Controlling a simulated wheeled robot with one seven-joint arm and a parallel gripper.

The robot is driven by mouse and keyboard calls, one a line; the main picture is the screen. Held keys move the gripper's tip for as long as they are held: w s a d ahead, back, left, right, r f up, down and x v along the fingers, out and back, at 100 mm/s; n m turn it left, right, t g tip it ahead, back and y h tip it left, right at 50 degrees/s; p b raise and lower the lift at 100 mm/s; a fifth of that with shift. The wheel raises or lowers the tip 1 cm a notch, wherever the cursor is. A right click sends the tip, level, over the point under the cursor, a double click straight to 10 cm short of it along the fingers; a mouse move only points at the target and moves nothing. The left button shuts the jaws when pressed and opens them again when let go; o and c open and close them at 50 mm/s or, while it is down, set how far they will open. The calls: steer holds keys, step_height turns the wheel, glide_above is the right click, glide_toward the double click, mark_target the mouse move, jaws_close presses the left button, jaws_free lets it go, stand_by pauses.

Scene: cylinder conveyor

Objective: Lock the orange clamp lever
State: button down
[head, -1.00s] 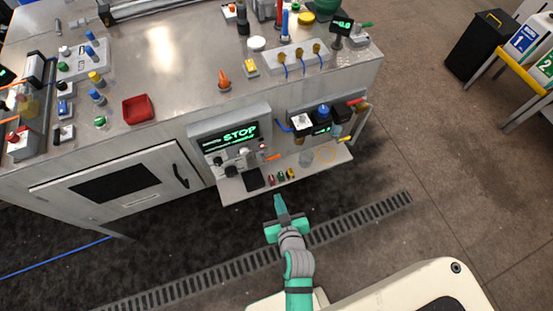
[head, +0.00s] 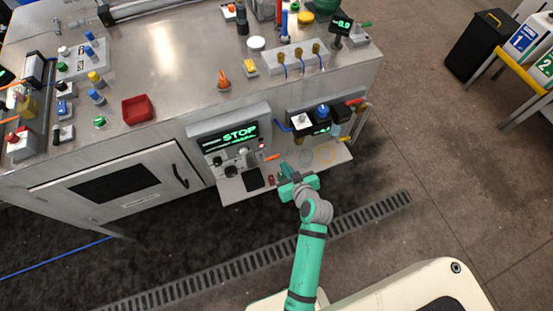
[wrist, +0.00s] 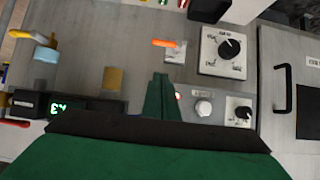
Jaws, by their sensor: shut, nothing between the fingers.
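An orange lever (head: 271,157) sticks out from the lower right of the cabinet's control panel. In the wrist view the orange lever (wrist: 164,43) is on a small pale plate, beyond my fingertips and lying about sideways. My gripper (head: 286,171) is in front of the panel's lower right, over the shelf, close to the lever. In the wrist view my gripper (wrist: 160,92) has its green fingers together with nothing between them, apart from the lever. I cannot tell from the pictures which one is the clamp.
The control panel (head: 232,132) shows STOP and has knobs. A narrow shelf (head: 233,190) juts out below it, with small items partly hidden by my gripper. Valves with a blue and a black part (head: 323,112) stand to the right.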

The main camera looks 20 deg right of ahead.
glide_above(277, 156)
steer(key=s+a, duration=0.1)
steer(key=s, duration=0.2)
step_height(277, 156, down, 6)
steer(key=shift+w+a+f, duration=0.15)
steer(key=shift+f, duration=1.6)
